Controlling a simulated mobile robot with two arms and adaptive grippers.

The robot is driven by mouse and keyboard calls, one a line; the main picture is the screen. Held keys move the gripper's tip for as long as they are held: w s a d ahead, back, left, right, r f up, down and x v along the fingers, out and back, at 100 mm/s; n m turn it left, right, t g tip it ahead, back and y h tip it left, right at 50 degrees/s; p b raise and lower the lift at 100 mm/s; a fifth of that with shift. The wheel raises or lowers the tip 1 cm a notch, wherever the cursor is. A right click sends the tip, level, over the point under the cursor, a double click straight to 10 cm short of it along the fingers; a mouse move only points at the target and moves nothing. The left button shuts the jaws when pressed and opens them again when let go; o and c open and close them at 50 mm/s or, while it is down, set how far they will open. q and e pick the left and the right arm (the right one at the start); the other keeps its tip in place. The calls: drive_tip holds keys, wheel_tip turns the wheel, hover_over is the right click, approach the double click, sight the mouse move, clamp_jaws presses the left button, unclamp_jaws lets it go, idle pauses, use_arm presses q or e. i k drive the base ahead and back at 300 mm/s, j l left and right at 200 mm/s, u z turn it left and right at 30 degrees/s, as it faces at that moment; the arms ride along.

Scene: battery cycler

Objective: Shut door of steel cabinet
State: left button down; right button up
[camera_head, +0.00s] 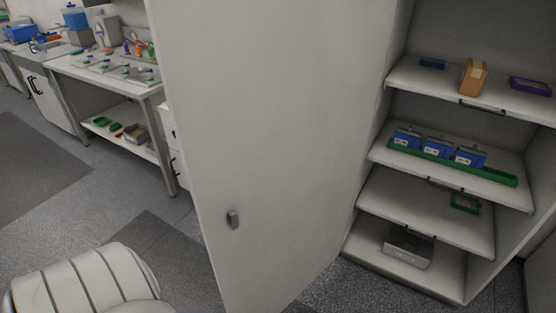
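The steel cabinet (396,105) stands at the right with its inside and several shelves in view. Its door (270,130) is open and swung out toward me, filling the middle of the view. A small grey handle (232,219) sits on the door's lower left part, near its free edge. A rounded, ribbed white part of my own body shows at the bottom left, apart from the handle in the picture. Neither gripper is in view.
Cabinet shelves hold blue boxes on a green tray (505,178), a cardboard box (473,77), a purple tray (530,86) and a grey metal box (407,249). A workbench (130,88) with small parts stands at the left. The floor (110,190) before it is clear.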

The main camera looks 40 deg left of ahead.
sight(271, 103)
drive_tip(key=j+z, duration=0.1)
drive_tip(key=j, duration=0.3)
drive_tip(key=k+j, duration=0.15)
drive_tip(key=j, duration=0.25)
drive_tip(key=j+z, duration=0.15)
drive_tip(key=j, duration=0.25)
drive_tip(key=k+j+z, duration=0.1)
drive_tip(key=j, duration=0.3)
drive_tip(key=k+j, duration=0.2)
drive_tip(key=j, duration=0.15)
drive_tip(key=k+j+z, duration=0.15)
drive_tip(key=j, duration=0.25)
drive_tip(key=k+j+z, duration=0.1)
drive_tip(key=j, duration=0.25)
